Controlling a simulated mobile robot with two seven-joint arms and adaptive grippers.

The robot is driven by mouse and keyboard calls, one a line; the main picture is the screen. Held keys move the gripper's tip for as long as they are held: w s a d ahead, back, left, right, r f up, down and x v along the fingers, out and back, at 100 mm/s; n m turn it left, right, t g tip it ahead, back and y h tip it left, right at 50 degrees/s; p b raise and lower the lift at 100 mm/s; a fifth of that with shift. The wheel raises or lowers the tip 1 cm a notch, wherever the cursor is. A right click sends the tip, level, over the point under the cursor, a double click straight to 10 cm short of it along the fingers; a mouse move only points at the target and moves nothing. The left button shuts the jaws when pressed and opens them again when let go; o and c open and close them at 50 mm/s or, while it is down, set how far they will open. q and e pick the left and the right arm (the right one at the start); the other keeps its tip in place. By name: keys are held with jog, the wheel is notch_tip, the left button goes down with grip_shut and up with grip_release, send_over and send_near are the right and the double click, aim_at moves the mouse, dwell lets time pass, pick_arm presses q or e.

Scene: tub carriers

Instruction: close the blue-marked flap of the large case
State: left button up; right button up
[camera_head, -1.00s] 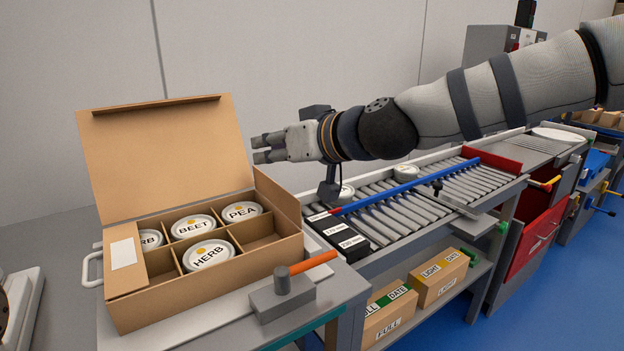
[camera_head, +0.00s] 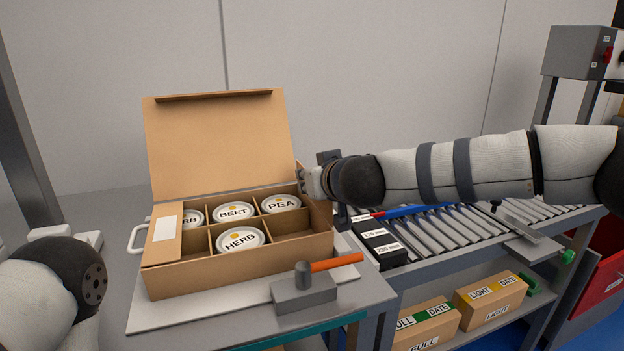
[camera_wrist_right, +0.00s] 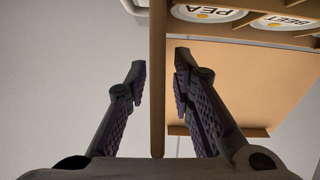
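The large case (camera_head: 205,280) is an open cardboard box on the bench, its big lid (camera_head: 215,135) raised at the back. Its left flap (camera_head: 165,240) lies folded inward and bears a white label. A flap stands up at the right end; it shows edge-on in the wrist view (camera_wrist_right: 158,100). I see no blue mark on either. My right gripper (camera_head: 303,180) is at this flap, and it is open in the wrist view (camera_wrist_right: 160,70), with the flap's edge between its fingers and gaps on both sides. My left gripper is out of view.
Tubs marked BEET (camera_head: 234,212), PEA (camera_head: 281,203) and HERB (camera_head: 241,240) sit in the case's compartments. A roller conveyor (camera_head: 440,225) is at the right.

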jog(key=shift+w+a+f, duration=0.1)
jog(key=shift+w+f, duration=0.2)
jog(key=shift+r, duration=0.2)
jog(key=shift+c, duration=0.2)
grip_shut()
jog(key=shift+r, duration=0.1)
